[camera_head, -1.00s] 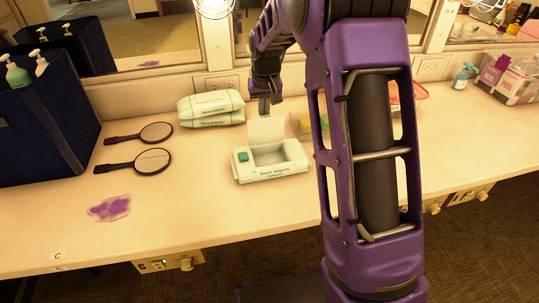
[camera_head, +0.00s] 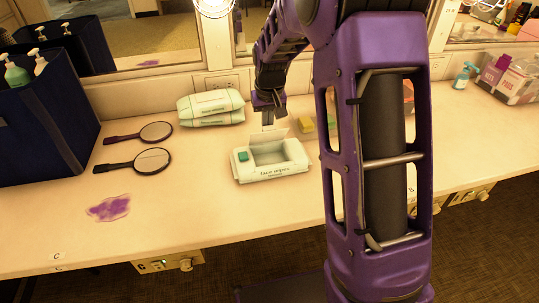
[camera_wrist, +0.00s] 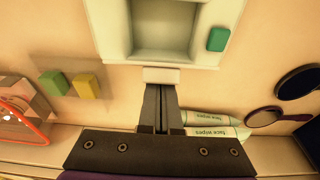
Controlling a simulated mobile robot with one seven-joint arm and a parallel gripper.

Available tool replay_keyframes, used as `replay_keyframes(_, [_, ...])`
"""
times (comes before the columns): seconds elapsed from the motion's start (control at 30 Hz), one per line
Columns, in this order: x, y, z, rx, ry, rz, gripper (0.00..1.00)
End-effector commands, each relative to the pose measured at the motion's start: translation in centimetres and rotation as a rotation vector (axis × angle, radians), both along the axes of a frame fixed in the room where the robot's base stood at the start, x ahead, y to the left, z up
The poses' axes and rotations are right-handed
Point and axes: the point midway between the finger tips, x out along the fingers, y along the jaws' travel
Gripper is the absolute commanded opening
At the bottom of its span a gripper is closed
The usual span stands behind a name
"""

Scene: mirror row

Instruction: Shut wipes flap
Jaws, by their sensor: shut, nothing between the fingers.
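The wipes tub (camera_head: 270,173) is a pale box with a green button and "face wipes" on its front. It stands on the counter with its opening uncovered. Its pale flap (camera_head: 268,135) is at the far side of the opening, raised and tilted. My gripper (camera_head: 267,122) is shut and empty, pointing down just behind the flap's upper edge. In the wrist view, the shut fingertips (camera_wrist: 161,88) meet or nearly meet the flap's edge (camera_wrist: 161,75), with the tub (camera_wrist: 192,48) beyond. I cannot tell whether they touch.
Wipes packs (camera_head: 211,106) lie behind left of the tub. Two hand mirrors (camera_head: 150,161) and a purple smear (camera_head: 109,208) are farther left. A yellow block (camera_head: 306,124) is right of the flap; a green block (camera_wrist: 53,83) is beside it. My arm hides the counter's right middle.

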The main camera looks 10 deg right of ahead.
Motion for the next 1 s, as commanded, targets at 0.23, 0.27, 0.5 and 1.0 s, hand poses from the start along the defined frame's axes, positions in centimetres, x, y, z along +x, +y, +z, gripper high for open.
replay_keyframes(0.23, [-0.8, 0.0, -0.1, 0.0, -0.002, 0.0, 0.0])
replay_keyframes(0.27, [-0.9, 0.0, -0.1, 0.0, -0.002, 0.0, 0.0])
replay_keyframes(0.5, [-1.8, -0.1, -0.2, 0.0, -0.002, 0.0, 0.0])
replay_keyframes(1.0, [-3.5, -0.1, -0.5, 0.0, -0.002, 0.0, 0.0])
